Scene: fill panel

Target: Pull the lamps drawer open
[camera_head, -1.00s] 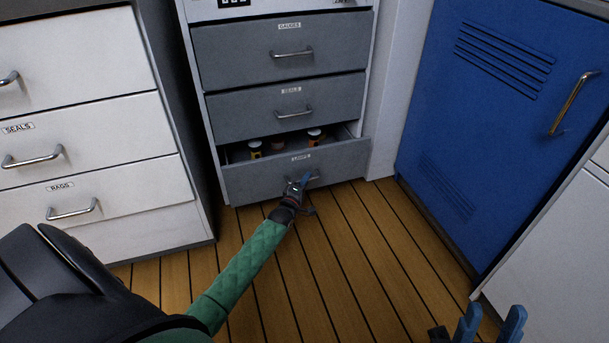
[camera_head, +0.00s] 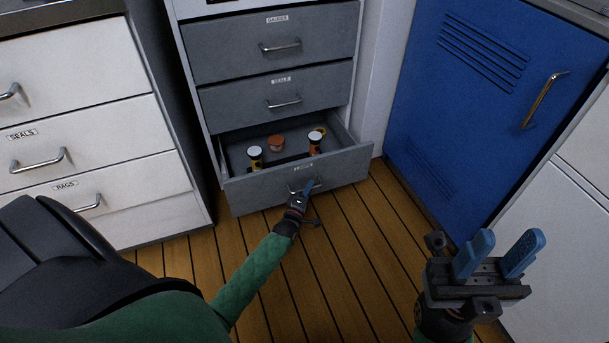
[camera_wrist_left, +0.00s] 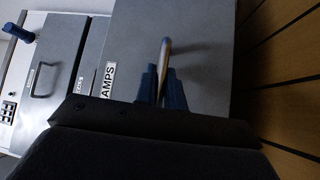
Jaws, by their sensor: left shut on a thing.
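The lamps drawer (camera_head: 340,170) is the bottom grey drawer of the middle cabinet in the head view. It stands open, and several small jars (camera_head: 315,143) show inside it. Its front with the label, partly read as "AMPS", also shows in the left wrist view (camera_wrist_left: 205,95). My left gripper (camera_head: 308,188) is shut on the lamps drawer's handle (camera_wrist_left: 165,52), with the blue fingers on both sides of the bar in the left wrist view. My right gripper (camera_head: 497,258) is open and empty, above the floor at the lower right.
The gauges drawer (camera_head: 240,50) and another grey drawer (camera_head: 240,104) above are shut. A white drawer unit (camera_head: 90,120) stands at the left, and a blue locker (camera_head: 470,110) at the right. Wooden floor (camera_head: 375,235) lies clear in front of the open drawer.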

